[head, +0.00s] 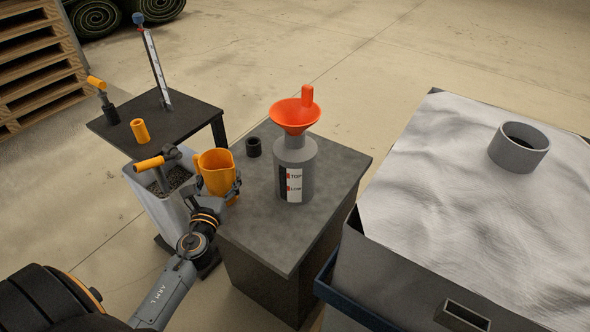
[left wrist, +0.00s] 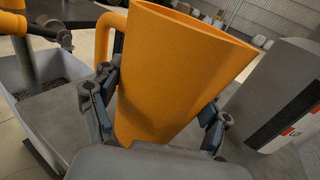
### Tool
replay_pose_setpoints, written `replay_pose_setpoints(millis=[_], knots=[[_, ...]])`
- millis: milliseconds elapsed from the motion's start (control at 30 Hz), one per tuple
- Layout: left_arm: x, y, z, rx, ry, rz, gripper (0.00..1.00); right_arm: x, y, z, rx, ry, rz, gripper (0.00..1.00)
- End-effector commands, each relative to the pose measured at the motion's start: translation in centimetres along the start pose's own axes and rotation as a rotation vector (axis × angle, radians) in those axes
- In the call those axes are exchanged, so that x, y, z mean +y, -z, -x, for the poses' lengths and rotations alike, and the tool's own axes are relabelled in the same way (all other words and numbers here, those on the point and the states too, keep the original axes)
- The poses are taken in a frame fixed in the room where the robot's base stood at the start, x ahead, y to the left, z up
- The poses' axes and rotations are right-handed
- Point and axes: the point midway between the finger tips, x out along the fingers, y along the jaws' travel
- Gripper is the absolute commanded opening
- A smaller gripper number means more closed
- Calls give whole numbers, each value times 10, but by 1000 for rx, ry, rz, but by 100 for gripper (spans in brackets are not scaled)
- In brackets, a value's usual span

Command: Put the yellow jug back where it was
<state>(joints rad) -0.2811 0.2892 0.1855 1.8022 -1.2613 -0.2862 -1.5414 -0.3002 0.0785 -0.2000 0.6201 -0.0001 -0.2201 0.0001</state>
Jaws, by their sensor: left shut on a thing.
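The yellow jug (head: 214,168) is at the left edge of the grey table (head: 262,225) in the head view. My left gripper (head: 222,190) is shut on the jug's body from the front. In the left wrist view the jug (left wrist: 175,75) sits between the two fingers, with its handle at the left and its spout to the right. I cannot tell whether its base touches the table; the gripper and arm hide its lower part. My right gripper is not in view.
A grey bottle (head: 294,170) with a red funnel (head: 296,112) stands right of the jug. A black ring (head: 253,147) lies behind. A grey bin (head: 160,212) of granules with a yellow-handled tool (head: 150,163) is close at left. A dark side table (head: 180,118) stands behind it.

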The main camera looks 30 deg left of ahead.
Motion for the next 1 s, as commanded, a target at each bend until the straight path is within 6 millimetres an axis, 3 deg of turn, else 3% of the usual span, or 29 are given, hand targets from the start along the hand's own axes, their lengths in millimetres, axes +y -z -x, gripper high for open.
replay_pose_setpoints(millis=[100, 133, 233, 667, 1000], knots=[[0, 3, 0, -1, 0, 0, 35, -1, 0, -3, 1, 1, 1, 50], [0, 2, 0, -2, 0, 0, 80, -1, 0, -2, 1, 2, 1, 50], [0, 2, 0, -1, 0, 0, 100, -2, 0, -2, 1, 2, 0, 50], [0, 0, 0, 1, 0, -1, 100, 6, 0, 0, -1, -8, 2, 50], [0, -45, 0, 0, 1, 2, 100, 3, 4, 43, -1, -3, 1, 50]])
